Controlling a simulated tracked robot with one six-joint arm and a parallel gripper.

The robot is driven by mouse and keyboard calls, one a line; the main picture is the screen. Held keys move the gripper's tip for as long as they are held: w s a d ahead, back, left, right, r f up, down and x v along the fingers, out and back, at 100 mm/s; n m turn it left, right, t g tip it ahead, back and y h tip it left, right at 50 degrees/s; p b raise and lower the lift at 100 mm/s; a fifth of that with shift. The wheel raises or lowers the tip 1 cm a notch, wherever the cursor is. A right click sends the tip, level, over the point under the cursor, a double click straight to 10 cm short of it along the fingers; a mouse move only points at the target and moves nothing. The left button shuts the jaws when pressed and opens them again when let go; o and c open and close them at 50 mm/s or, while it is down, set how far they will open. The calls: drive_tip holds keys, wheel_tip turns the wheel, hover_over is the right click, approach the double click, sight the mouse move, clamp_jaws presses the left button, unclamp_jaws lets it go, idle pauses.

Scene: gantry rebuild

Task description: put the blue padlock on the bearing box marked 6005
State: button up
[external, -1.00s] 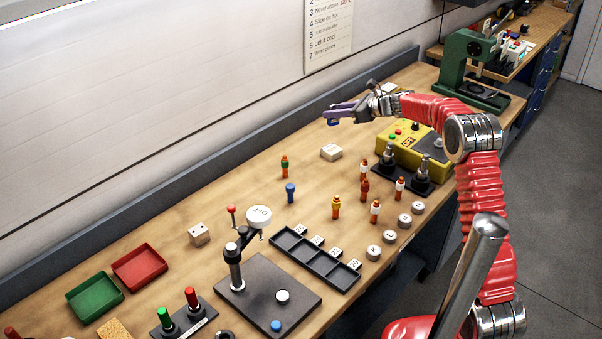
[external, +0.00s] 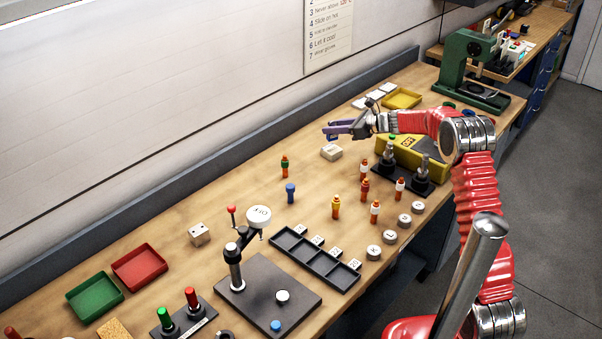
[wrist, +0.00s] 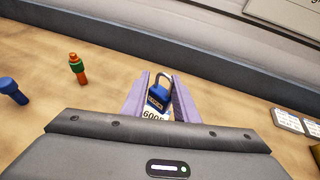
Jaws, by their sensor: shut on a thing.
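My gripper (external: 327,132), with purple fingers, is shut on the blue padlock (wrist: 158,95). The padlock is upright between the fingers in the wrist view, shackle toward the far side, with a small dark label on its body. A white bearing box (external: 331,152) lies on the bench just below the gripper in the external view. In the wrist view the box (wrist: 155,115) shows right at the padlock's lower edge, its marking starting "600", the last digit hard to read. I cannot tell whether padlock and box touch.
An orange-and-green peg (wrist: 78,68) and a blue peg (external: 291,193) stand nearby. A yellow box (external: 412,158) and dark posts are to the right. A yellow tray (external: 402,98) and white boxes (external: 375,97) lie behind. The wall-side strip of bench is clear.

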sight(334, 136)
drive_tip(key=shift+f, duration=1.8)
drive_tip(key=o, duration=1.1)
drive_tip(key=shift+f, duration=0.15)
drive_tip(key=v, duration=1.2)
